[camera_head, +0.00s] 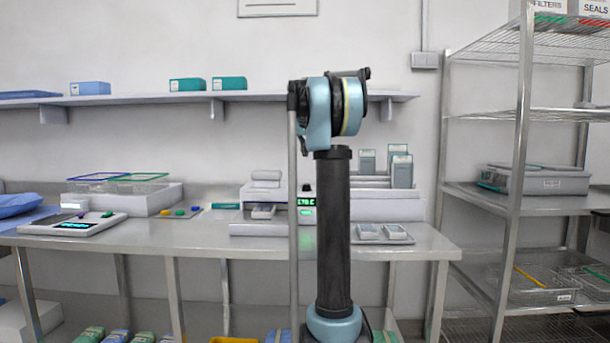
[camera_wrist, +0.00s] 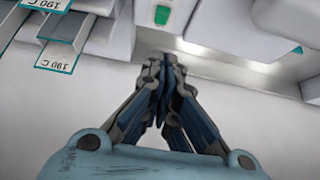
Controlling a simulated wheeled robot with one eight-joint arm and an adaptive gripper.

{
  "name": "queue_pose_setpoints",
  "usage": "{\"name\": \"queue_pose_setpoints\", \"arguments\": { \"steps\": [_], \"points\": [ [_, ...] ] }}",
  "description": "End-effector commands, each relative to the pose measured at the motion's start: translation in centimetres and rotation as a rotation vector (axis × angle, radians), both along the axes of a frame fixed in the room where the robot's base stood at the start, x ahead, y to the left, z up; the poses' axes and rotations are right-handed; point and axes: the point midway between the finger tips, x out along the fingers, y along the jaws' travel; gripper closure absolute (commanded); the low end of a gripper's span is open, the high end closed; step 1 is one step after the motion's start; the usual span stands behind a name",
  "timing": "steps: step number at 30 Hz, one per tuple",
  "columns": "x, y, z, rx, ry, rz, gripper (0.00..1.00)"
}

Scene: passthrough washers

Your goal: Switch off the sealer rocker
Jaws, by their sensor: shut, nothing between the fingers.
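The sealer (camera_head: 257,194) is a white bench unit, partly hidden behind my arm in the head view. Its lit green display (camera_head: 306,201) shows beside the arm. In the wrist view a green rocker (camera_wrist: 162,15) sits in a white housing (camera_wrist: 148,38) at the top edge. Which way the rocker is tipped is too small to tell. My gripper (camera_wrist: 165,65) is shut and empty, its fingertips just below the rocker in that picture and apart from it. In the head view my arm hides the gripper.
Flat packs (camera_head: 397,232) lie on the bench (camera_head: 429,242) right of my arm; packs marked 190 C (camera_wrist: 57,57) show in the wrist view. A scale (camera_head: 74,226) stands at left. A wall shelf (camera_head: 265,97) runs above the bench. A wire rack (camera_head: 527,115) stands at right.

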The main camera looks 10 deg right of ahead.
Motion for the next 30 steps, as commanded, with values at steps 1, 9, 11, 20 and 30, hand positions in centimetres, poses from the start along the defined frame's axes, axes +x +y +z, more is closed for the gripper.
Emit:
{"name": "queue_pose_setpoints", "arguments": {
  "steps": [1,9,11,20,30],
  "points": [
    [0.1,0.0,-0.2,0.000,0.000,0.000,1.00],
    [2.1,-0.5,-3.2,0.000,0.000,0.000,1.00],
    [2.6,-0.7,-4.1,0.000,0.000,0.000,1.00],
    [5.5,-1.4,-8.4,0.000,0.000,0.000,1.00],
    [4.6,-1.2,-11.8,0.000,0.000,0.000,1.00]
  ]
}}
